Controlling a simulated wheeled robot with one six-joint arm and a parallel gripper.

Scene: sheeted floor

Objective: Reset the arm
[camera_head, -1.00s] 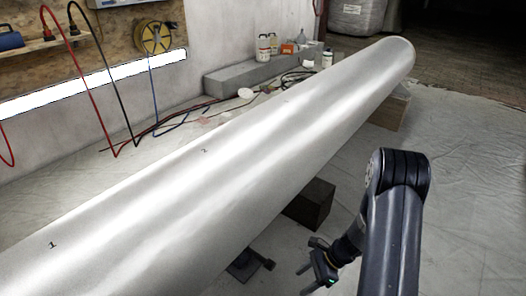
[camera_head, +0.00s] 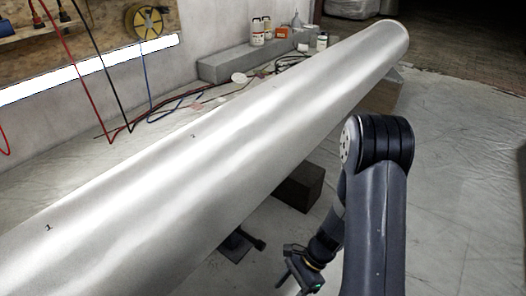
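My arm (camera_head: 375,220) rises from the bottom right and bends down at its elbow. My gripper (camera_head: 290,287) hangs at the bottom edge, pointing down and left. Its fingers look apart, with nothing seen between them, though the frame edge partly cuts them off. A long silvery cylinder (camera_head: 210,165) runs from the lower left to the upper right, with small marks such as "1" and "2" on it. My gripper is to the right of the cylinder's near part, and appears apart from it.
Dark blocks (camera_head: 300,187) and a small stand (camera_head: 240,245) are below the cylinder. Behind it are a grey ledge (camera_head: 240,65), bottles (camera_head: 257,32), cables and a wall board with a yellow reel (camera_head: 144,20). The sheeted floor (camera_head: 460,190) at the right is clear.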

